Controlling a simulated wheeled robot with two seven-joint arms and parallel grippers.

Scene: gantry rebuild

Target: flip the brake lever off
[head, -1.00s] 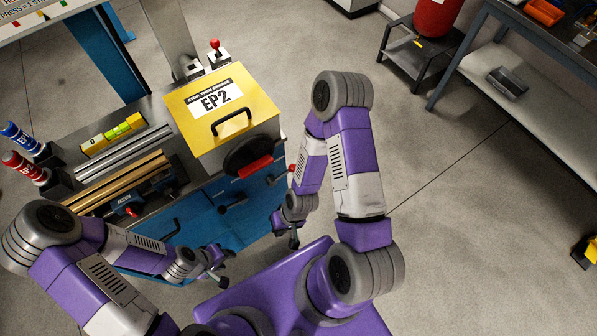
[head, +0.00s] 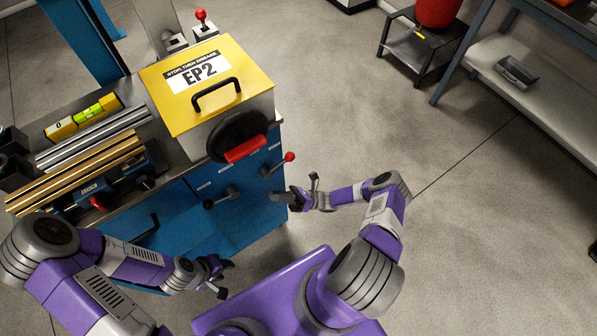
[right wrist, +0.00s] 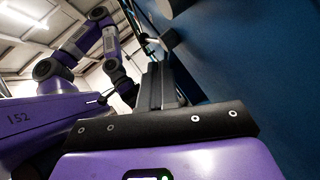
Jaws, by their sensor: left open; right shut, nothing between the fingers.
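A lever with a red ball knob (head: 289,157) sticks out from the right end of the blue cabinet's front, its rod slanting up to the right. No brake label is readable, and a second red-knobbed lever (head: 201,15) stands upright on top at the back. My right gripper (head: 281,197) is shut and empty, below the front lever and apart from its knob, close to the cabinet corner. Its closed fingers (right wrist: 161,86) point along the blue panel in the right wrist view. My left gripper (head: 224,278) is open and empty, low before the cabinet.
Bars and a vise (head: 95,192) lie at left. Open floor (head: 480,230) lies to the right.

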